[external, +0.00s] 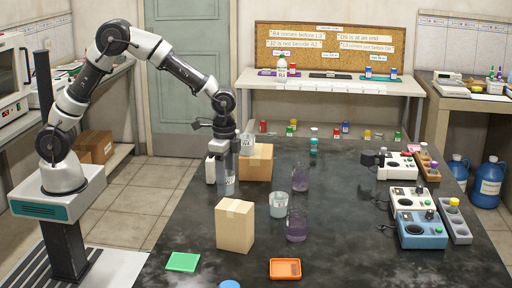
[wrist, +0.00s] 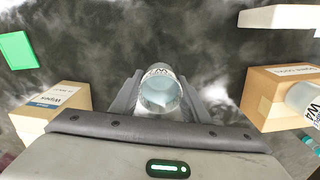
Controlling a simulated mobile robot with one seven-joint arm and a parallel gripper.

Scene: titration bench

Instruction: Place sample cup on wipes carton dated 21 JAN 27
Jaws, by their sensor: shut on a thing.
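My gripper (external: 227,158) is shut on a clear sample cup (external: 228,182) with a white label. In the wrist view the cup (wrist: 158,92) sits between my two fingers (wrist: 158,100), its open top toward the camera. A tan carton (external: 235,226) stands on the near part of the bench. In the wrist view it shows at left as a carton (wrist: 60,98) with a blue-and-white wipes label; its date is unreadable. A second tan carton (external: 262,165) stands behind my gripper, at right in the wrist view (wrist: 268,98). Another labelled cup (wrist: 308,100) is on it.
A white box (external: 211,170) stands left of the second carton. Beakers (external: 278,205) stand right of the cartons. A green tray (external: 182,262) and an orange tray (external: 285,269) lie near the front. Instruments (external: 422,233) line the right side. Dark benchtop between is clear.

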